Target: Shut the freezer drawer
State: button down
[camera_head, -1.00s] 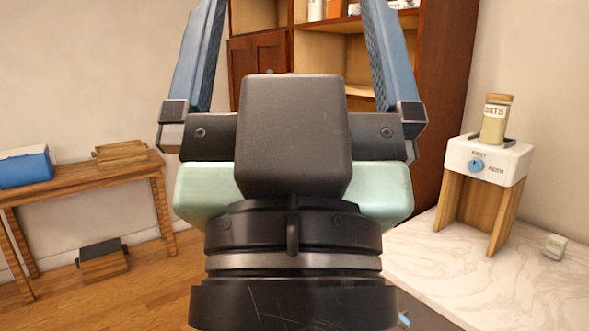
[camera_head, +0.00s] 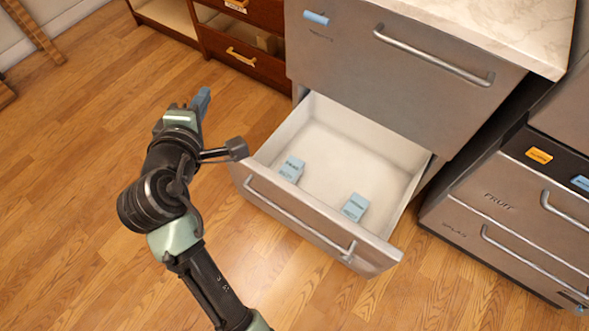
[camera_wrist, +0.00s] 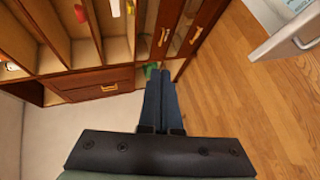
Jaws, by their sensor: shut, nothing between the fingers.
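The freezer drawer (camera_head: 385,257) is pulled open below a closed upper drawer front. It has a grey front, a bar handle (camera_head: 297,217) and a white inside. Two pale blue boxes lie in it, one at the left (camera_head: 292,169) and one at the right (camera_head: 355,207). In the wrist view a corner of the drawer front (camera_wrist: 290,35) shows at the top right. My gripper (camera_head: 203,97) is left of the drawer, apart from it. In the wrist view its blue fingers (camera_wrist: 160,75) are together with nothing between them.
A brown wooden cabinet (camera_head: 265,65) with drawers and shelves stands behind my gripper. The upper steel drawer front (camera_head: 400,75) sits under a marble counter (camera_head: 500,22). More steel drawers (camera_head: 495,200) stand at the right. The wooden floor in front of the drawer is clear.

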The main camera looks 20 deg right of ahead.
jog(key=s+d+f+n+g+h+b, duration=0.1)
jog(key=s+f+n+g+b, duration=0.2)
jog(key=f, duration=1.1)
jog(key=s+d+f+n+g+h+b, duration=0.15)
jog(key=s+f+n+b, duration=0.35)
jog(key=f, duration=0.8)
jog(key=n+g+h+b, duration=0.2)
jog(key=n+h+b, duration=0.1)
jog(key=n+b, duration=0.1)
send_near(303, 206)
jog(key=b+x, duration=0.5)
jog(key=shift+d+f, duration=0.15)
jog(key=shift+f, duration=0.2)
jog(key=shift+w+d+r, duration=0.1)
jog(key=shift+w+d, duration=0.15)
jog(key=shift+d, duration=0.15)
